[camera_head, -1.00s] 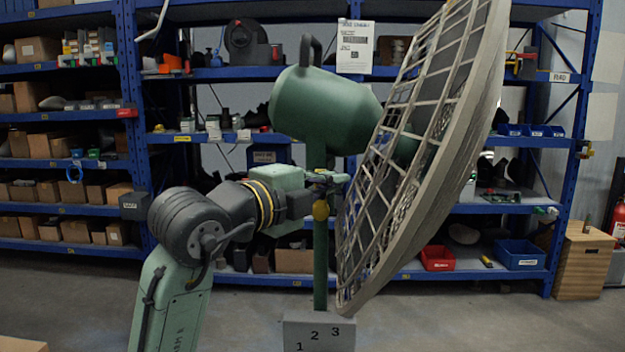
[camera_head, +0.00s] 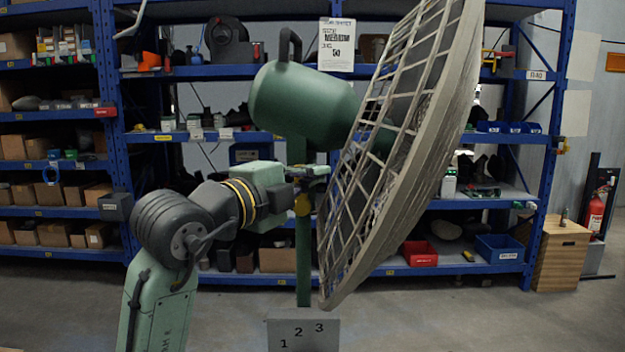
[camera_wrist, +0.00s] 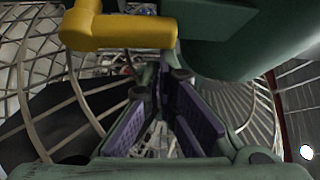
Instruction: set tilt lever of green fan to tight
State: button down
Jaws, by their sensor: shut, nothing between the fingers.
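The green fan has a rounded motor housing (camera_head: 305,105) on a green post (camera_head: 303,265) and a large tilted wire grille (camera_head: 400,150) on its right. In the wrist view the lever (camera_wrist: 118,32) is a thick yellow bar across the upper left, beside the green fan body (camera_wrist: 235,35). My gripper (camera_head: 318,172) is close to the post, just above the lever in the head view. Its purple-padded fingers (camera_wrist: 160,85) are shut and empty. Whether a finger touches the lever cannot be told.
The grille is close to my gripper on the right. Blue shelves (camera_head: 350,75) with boxes and bins stand behind. A wooden cabinet (camera_head: 560,262) is at the right. Floor around the base looks clear.

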jog(key=shift+f, duration=0.1)
jog(key=a+n+t+b, duration=0.2)
jog(key=n+b, duration=0.1)
jog(key=n, duration=0.1)
jog(key=a+f+n+t+y+b, duration=0.1)
jog(key=n+t+b, duration=0.2)
jog(key=n, duration=0.1)
jog(key=a+n+t+y+b, duration=0.1)
jog(key=a+n+t+b, duration=0.1)
jog(key=n+t+b, duration=0.1)
jog(key=shift+a+f+n, duration=0.25)
jog(key=shift+a+n, duration=0.1)
jog(key=shift+n, duration=0.55)
jog(key=shift+a+r+y, duration=0.15)
jog(key=shift+y, duration=0.15)
